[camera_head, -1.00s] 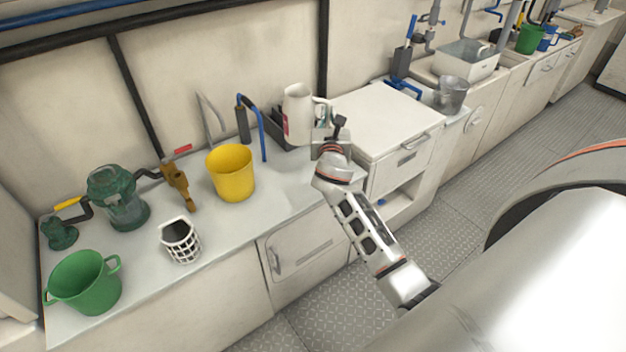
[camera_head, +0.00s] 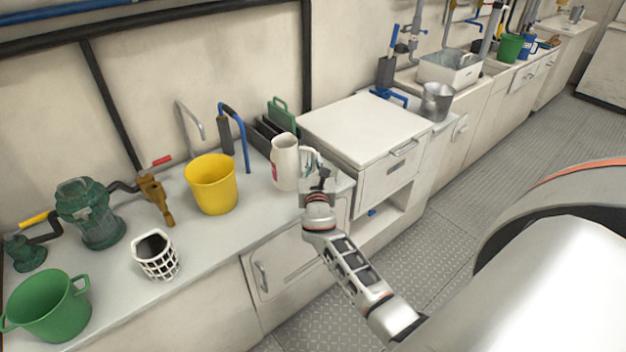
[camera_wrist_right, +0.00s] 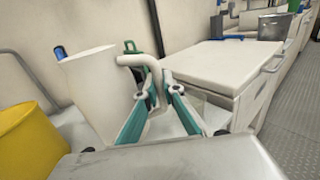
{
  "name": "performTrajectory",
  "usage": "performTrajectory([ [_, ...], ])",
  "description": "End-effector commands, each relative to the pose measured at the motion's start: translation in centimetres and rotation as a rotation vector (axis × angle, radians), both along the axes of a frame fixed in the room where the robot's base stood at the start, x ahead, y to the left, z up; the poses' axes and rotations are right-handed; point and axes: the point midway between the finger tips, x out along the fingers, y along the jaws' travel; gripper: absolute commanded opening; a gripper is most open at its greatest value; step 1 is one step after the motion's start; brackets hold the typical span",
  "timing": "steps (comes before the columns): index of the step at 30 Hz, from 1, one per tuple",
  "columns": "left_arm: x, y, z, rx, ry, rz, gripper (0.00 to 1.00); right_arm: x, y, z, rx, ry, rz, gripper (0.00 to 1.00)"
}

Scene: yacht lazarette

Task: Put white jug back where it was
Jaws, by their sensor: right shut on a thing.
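The white jug (camera_head: 284,165) is upright over the right end of the counter, right of the yellow bucket and in front of the dark rack. A red label shows on its left side. I cannot tell whether its base touches the counter. My right gripper (camera_head: 312,167) is shut on the jug's handle, on the jug's right side. In the right wrist view the white jug (camera_wrist_right: 88,92) stands left of the teal fingers of my right gripper (camera_wrist_right: 158,92), which close around the handle. My left gripper is not in view.
The yellow bucket (camera_head: 211,186) stands left of the jug. A dark rack (camera_head: 266,134) with a green board stands behind it, and a blue-handled pump (camera_head: 240,140) beside that. A white chest (camera_head: 362,128) is close on the right. The counter front between bucket and jug is clear.

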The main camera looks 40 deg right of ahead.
Motion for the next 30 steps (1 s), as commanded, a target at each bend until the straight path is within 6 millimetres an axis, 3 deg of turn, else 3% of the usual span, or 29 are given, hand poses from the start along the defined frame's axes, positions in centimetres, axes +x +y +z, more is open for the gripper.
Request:
performTrajectory([
  [5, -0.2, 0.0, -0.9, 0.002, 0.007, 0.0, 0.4, 0.0, 0.0, -1.2, -0.001, 0.0, 0.0, 0.0],
  [13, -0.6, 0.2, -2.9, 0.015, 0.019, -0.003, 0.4, 0.0, 0.0, -4.9, -0.001, 0.002, 0.0, 0.0],
  [20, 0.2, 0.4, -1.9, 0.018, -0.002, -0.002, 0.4, 0.1, 0.0, -4.8, -0.001, -0.004, 0.0, 0.0],
  [28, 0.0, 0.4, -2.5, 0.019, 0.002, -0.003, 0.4, 0.0, 0.0, -5.3, -0.001, -0.002, 0.0, 0.0],
  [29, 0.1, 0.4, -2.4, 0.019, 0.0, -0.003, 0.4, 0.0, 0.0, -5.3, -0.001, -0.002, 0.0, 0.16],
  [30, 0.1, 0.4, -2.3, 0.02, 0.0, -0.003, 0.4, 0.0, 0.0, -5.2, -0.001, -0.002, 0.0, 0.25],
])
